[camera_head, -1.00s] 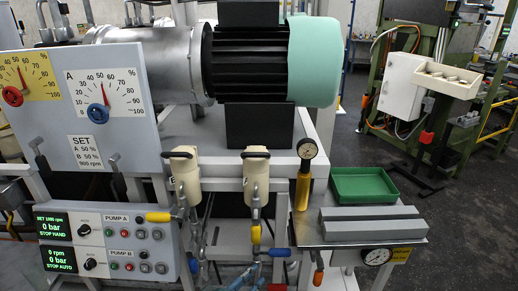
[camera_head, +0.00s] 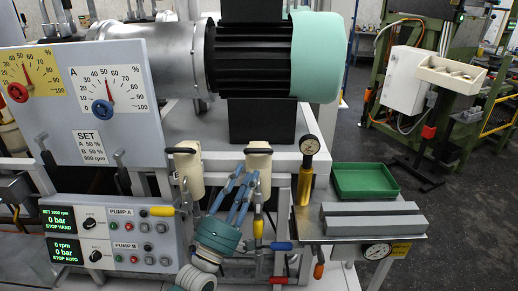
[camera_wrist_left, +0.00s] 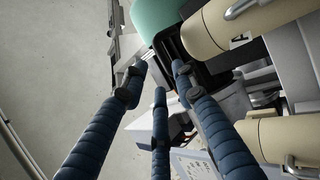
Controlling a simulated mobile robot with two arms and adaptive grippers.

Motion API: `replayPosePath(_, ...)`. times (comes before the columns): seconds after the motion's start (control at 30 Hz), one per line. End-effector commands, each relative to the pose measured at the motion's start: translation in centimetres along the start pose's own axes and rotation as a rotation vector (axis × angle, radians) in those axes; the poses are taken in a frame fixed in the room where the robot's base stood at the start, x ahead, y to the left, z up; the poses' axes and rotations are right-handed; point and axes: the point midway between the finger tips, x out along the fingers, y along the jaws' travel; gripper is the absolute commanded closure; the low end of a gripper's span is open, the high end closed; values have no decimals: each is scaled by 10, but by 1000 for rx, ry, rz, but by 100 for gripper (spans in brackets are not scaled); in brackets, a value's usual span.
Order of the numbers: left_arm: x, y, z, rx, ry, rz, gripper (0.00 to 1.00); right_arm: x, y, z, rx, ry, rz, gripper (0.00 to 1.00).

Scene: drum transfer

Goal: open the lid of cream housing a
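Cream housing a (camera_head: 257,170) is the right one of two cream cylinders below the motor. It stands upright with a dark handle (camera_head: 258,151) across its top, and its lid looks closed. In the left wrist view, housing a (camera_wrist_left: 225,24) shows its letter A at the upper right. My left gripper (camera_head: 238,178) comes up from below with its blue fingers just left of the housing, partly overlapping its left edge. In the left wrist view, the fingers (camera_wrist_left: 160,76) are spread with nothing between them; contact with the housing cannot be told. My right gripper is not in view.
The other cream housing (camera_head: 187,170) stands close on the left, beside the pump panel (camera_head: 115,240). The motor (camera_head: 250,60) overhangs behind. A brass cylinder with a gauge (camera_head: 305,180) stands to the right, then a green tray (camera_head: 365,194) and grey block (camera_head: 372,219).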

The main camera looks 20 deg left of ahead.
Motion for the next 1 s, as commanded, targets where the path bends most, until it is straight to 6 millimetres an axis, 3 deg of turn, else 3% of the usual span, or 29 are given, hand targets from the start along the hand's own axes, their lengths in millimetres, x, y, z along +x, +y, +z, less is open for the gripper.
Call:
replayPosePath(0.2, 46, 4, -1, 2, 1, 2, 72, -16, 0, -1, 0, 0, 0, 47)
replayPosePath(0.4, 77, 2, 0, 2, -1, -1, 72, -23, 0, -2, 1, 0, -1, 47)
replayPosePath(0.6, 89, 0, 1, 2, -2, -2, 72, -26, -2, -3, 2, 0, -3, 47)
replayPosePath(0.87, 90, 0, 1, 3, -2, -3, 72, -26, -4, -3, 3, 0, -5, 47)
replayPosePath(1.0, 90, 0, 1, 3, -2, -3, 96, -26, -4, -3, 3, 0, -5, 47)
